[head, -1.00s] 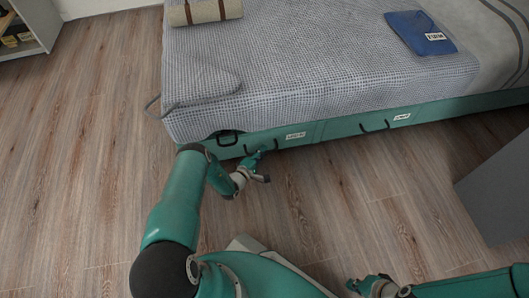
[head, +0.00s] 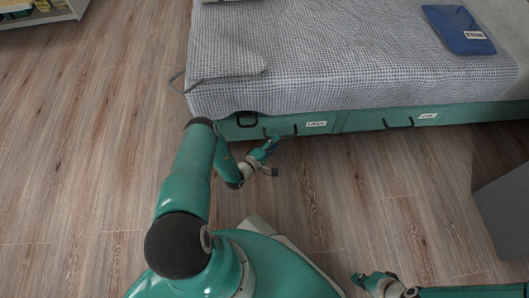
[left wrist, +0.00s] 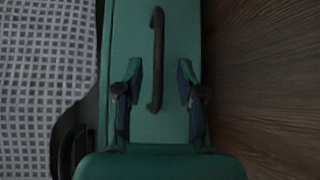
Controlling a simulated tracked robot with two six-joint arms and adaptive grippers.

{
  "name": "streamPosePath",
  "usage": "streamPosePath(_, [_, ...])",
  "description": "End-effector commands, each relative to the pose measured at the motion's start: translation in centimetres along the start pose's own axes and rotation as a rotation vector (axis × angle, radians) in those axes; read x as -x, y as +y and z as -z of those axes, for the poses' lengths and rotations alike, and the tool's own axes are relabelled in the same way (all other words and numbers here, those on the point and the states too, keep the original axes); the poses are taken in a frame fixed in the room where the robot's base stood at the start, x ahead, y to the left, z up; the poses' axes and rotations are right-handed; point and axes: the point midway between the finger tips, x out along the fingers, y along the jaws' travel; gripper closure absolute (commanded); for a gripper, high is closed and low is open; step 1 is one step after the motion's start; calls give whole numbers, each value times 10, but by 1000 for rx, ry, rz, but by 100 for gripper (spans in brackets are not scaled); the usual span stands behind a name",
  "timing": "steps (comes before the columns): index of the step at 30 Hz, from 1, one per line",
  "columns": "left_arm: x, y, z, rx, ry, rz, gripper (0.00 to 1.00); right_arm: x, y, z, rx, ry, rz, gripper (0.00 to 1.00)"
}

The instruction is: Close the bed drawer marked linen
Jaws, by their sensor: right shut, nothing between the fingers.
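The bed drawer with the white label (head: 316,124), which seems to read linen, is at the left of the green bed front. Its dark handle (head: 281,131) also shows in the left wrist view (left wrist: 156,60). I cannot tell how far the drawer stands out; a dark strip lies between its panel and the bedding in the wrist view. My left gripper (head: 270,158) is open and empty, just in front of the drawer, its fingers (left wrist: 161,85) apart on either side of the handle's line. My right gripper (head: 372,280) is shut and empty, low over the floor.
A second drawer with a label (head: 427,116) and handle (head: 398,123) is to the right. A grey block (head: 502,205) stands at the right edge. A blue folded item (head: 458,30) lies on the bed (head: 330,60). A shelf (head: 45,12) is top left.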

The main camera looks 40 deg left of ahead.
Motion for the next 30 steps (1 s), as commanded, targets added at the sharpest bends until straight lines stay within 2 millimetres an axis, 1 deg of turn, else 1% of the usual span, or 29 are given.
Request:
streamPosePath(1, [12, -1, 1, 3, 3, 3, 62, 0, 0, 0, 0, 0, 0, 100])
streamPosePath(6, [45, 0, 1, 2, 3, 2, 62, 0, 0, 0, 0, 0, 0, 100])
streamPosePath(9, [59, -1, 0, 1, 2, 2, 62, 0, 0, 0, 0, 0, 0, 100])
streamPosePath(12, [68, -1, 0, 1, 0, 2, 62, 0, 0, 0, 0, 0, 0, 100])
streamPosePath(16, [72, -1, -1, -1, -1, 0, 62, 0, 0, 0, 0, 0, 0, 100])
streamPosePath(30, [72, 0, -1, -1, -2, 0, 62, 0, 0, 0, 0, 0, 0, 100])
